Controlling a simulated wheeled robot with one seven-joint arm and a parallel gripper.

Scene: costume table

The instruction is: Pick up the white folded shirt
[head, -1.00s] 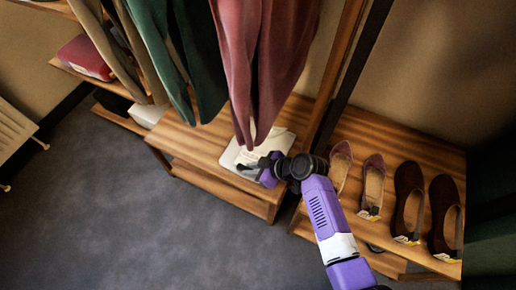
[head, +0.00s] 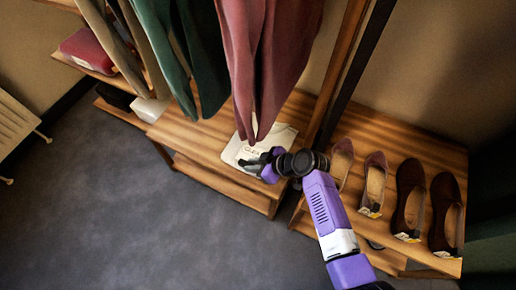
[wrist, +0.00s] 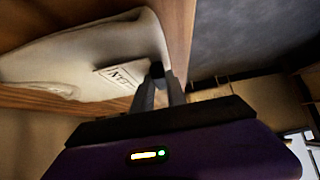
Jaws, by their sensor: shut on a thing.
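The white folded shirt (head: 279,137) lies on the wooden bench below the hanging clothes. In the wrist view the shirt (wrist: 75,65) shows at the upper left with a small printed label on it. My gripper (head: 246,161) is at the shirt's front edge, under the hanging garments. In the wrist view its fingers (wrist: 157,72) meet at the shirt's edge, shut on it. The far part of the shirt is partly hidden by the pink garment's hem.
A pink garment (head: 265,60) and green garments (head: 180,50) hang just above the bench (head: 205,140). Several shoes (head: 408,198) stand on the wooden shelf to the right, beyond a dark post. A red folded item (head: 88,48) lies at the left. The grey floor is clear.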

